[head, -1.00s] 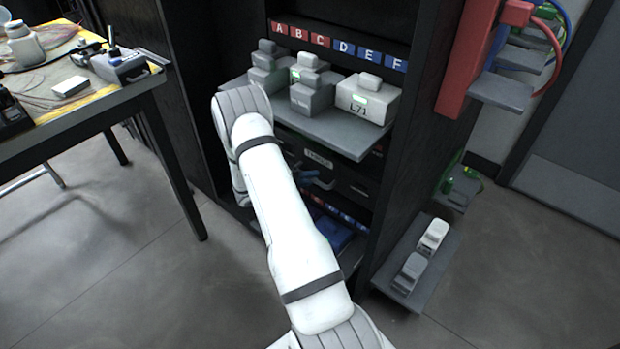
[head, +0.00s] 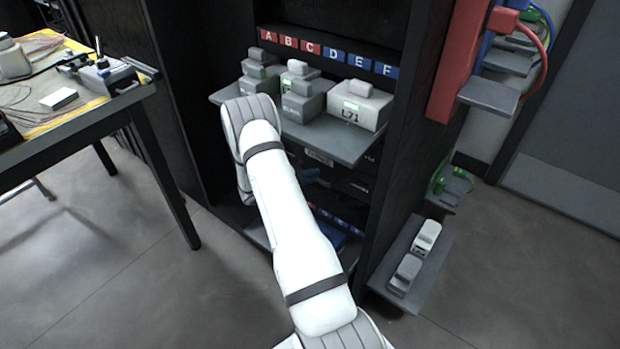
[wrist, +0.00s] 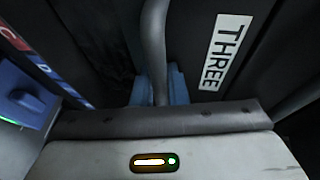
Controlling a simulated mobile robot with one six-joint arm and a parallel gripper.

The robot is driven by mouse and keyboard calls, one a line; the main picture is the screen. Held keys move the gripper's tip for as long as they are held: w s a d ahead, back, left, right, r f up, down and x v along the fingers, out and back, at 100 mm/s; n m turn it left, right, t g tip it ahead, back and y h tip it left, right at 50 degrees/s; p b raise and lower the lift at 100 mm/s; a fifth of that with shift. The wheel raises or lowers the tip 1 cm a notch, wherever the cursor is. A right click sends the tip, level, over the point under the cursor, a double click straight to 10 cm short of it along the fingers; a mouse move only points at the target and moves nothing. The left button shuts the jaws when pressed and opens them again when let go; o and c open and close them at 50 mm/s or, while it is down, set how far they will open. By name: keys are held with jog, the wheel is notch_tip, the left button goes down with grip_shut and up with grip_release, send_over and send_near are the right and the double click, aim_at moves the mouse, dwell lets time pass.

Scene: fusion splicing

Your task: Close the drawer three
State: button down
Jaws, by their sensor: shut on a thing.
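Drawer three carries a white label (wrist: 223,52) reading THREE on its dark front. The label also shows in the head view (head: 318,157), just under the grey shelf. My gripper (wrist: 157,88) is at the drawer's grey bar handle (wrist: 153,35), with a blue finger on each side, shut on it. In the head view the blue fingers (head: 308,175) are small and partly hidden behind my white arm. How far the drawer stands out cannot be read exactly.
A grey shelf (head: 345,148) with several grey boxes juts out above the drawer. Blue bins (head: 325,228) sit below. A table (head: 100,108) stands left, and a low side shelf (head: 425,285) with two devices is at right. Floor in front is clear.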

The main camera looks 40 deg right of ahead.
jog(key=c, duration=1.7)
grip_release()
jog(key=shift+w+d+r, duration=0.1)
jog(key=shift+d, duration=0.05)
jog(key=a, duration=0.2)
jog(key=a+p, duration=0.1)
jog(key=a, duration=0.2)
jog(key=a+r+p, duration=0.1)
jog(key=a, duration=0.2)
jog(key=shift+w, duration=0.35)
